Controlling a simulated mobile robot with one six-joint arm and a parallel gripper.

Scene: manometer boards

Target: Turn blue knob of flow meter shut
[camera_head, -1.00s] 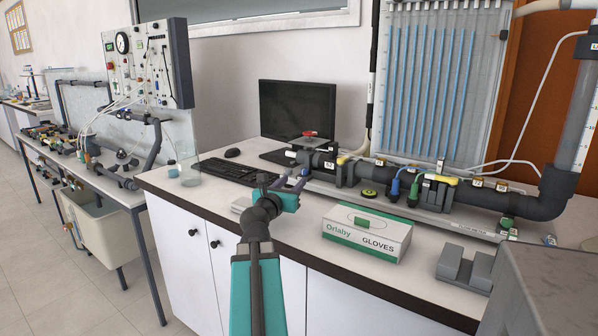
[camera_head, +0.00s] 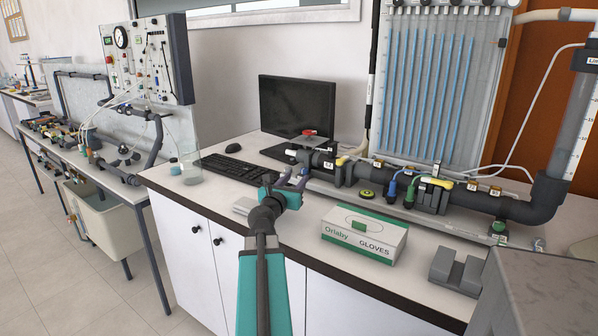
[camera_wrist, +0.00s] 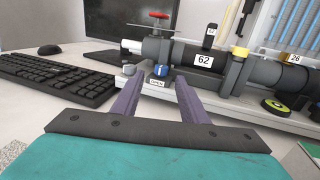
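A small blue knob (camera_wrist: 162,72) shows in the wrist view, low beside the dark pipe, with a small label (camera_wrist: 157,83) just below it. My gripper (camera_wrist: 157,88) is open and empty, its two purple-grey fingers pointing towards the knob, which shows between the fingertips. The knob appears a little beyond them; contact is not visible. In the head view my gripper (camera_head: 292,179) is over the bench, in front of the pipe's left end. I cannot make out this knob there. A separate blue fitting (camera_head: 393,188) stands further right on the pipework.
A red valve handle (camera_wrist: 158,15) sits above the pipe, left of a "62" label (camera_wrist: 204,59). A keyboard (camera_wrist: 55,80) lies to the left. A glove box (camera_head: 364,234) and a grey block (camera_head: 459,272) stand near the bench front. A manometer board (camera_head: 435,90) rises behind.

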